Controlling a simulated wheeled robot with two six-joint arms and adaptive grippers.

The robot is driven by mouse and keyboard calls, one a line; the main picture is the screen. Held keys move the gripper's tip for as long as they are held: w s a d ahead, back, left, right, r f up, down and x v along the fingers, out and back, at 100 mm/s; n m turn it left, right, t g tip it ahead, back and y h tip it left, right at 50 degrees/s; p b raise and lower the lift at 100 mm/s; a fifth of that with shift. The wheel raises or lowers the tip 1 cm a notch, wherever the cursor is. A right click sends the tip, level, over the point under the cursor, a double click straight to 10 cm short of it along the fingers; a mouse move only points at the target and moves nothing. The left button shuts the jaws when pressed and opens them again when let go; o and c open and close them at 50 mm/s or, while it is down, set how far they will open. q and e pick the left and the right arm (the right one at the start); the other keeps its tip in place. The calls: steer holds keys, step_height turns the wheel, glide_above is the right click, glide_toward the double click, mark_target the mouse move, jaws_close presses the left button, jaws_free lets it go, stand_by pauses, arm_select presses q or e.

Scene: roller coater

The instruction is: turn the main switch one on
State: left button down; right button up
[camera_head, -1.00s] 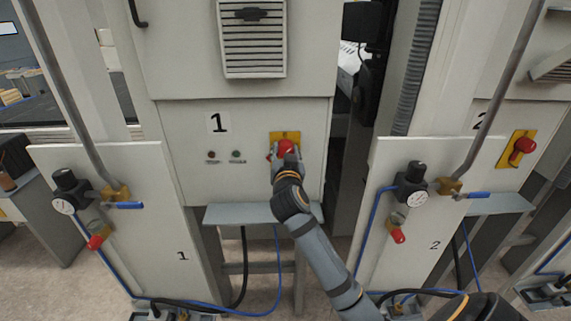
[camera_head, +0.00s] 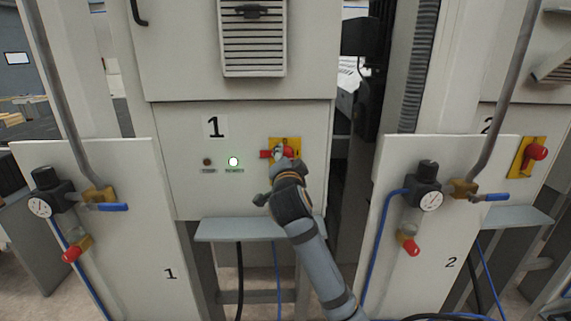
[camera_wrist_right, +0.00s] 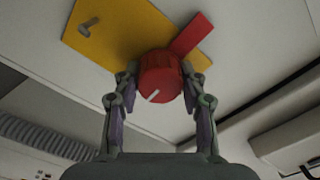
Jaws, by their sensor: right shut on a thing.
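The main switch one is a red rotary knob (camera_head: 288,152) on a yellow plate (camera_head: 294,143), on the grey cabinet panel marked 1. Its red handle points left, roughly level, in the head view. In the right wrist view the red knob (camera_wrist_right: 160,77) with a white mark sits between the two fingers, in front of the yellow plate (camera_wrist_right: 118,32). My right gripper (camera_head: 282,154) is shut on the knob, and the arm partly covers it in the head view.
A grey ledge (camera_head: 238,230) juts out below the panel. Pressure regulators with gauges stand on side panels at left (camera_head: 45,195) and right (camera_head: 428,188). A second red switch (camera_head: 536,152) is on cabinet 2 at far right. A dark gap separates the cabinets.

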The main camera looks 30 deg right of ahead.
stand_by(0.3)
steer(key=o, duration=1.1)
steer(key=shift+o, duration=0.2)
steer(key=shift+s+a, duration=0.1)
steer(key=shift+s, duration=0.05)
steer(key=v, duration=0.7)
steer(key=shift+s, duration=0.1)
